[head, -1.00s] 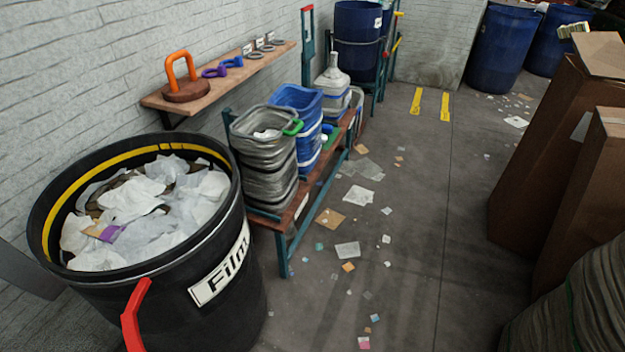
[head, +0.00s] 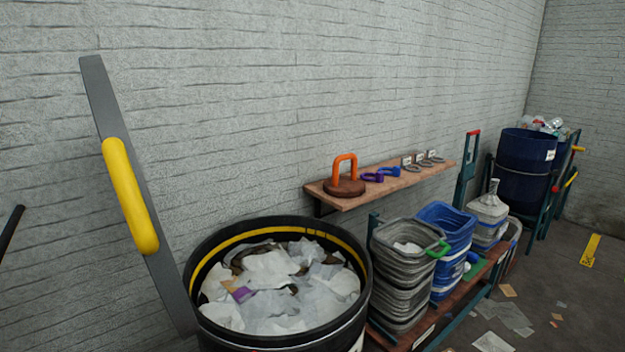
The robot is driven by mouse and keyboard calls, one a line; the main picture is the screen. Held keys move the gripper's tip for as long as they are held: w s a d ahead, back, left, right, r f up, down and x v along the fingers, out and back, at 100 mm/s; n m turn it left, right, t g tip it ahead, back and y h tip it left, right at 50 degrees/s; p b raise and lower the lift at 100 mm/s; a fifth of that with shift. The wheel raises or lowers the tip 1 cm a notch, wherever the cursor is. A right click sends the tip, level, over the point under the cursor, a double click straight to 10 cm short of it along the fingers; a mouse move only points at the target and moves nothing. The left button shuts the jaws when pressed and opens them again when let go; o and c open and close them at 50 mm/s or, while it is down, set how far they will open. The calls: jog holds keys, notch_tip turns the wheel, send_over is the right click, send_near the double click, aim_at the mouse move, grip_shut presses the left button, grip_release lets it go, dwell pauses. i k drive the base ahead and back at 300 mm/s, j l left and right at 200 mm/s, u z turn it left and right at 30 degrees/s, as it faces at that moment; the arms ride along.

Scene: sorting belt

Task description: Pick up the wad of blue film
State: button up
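No wad of blue film can be made out in the head view. The black film barrel (head: 362,312) stands at the lower middle, filled with crumpled whitish film (head: 270,270) and a small purple and tan piece (head: 238,291). Its label is mostly cut off by the lower edge of the picture. My gripper is not in view.
A wall shelf (head: 400,182) holds an orange-handled tool (head: 345,172) and small purple and blue items. Right of the barrel, a low rack (head: 470,310) carries stacked grey bins (head: 405,262) and blue bins (head: 447,232). A grey post with a yellow grip (head: 130,197) stands left. Scraps litter the floor.

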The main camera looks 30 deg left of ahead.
aim_at(473, 257)
jog(key=u, duration=1.6)
jog(key=z, duration=1.6)
jog(key=i+l+z, duration=0.1)
jog(key=i+z, duration=0.45)
jog(key=i, duration=3.45)
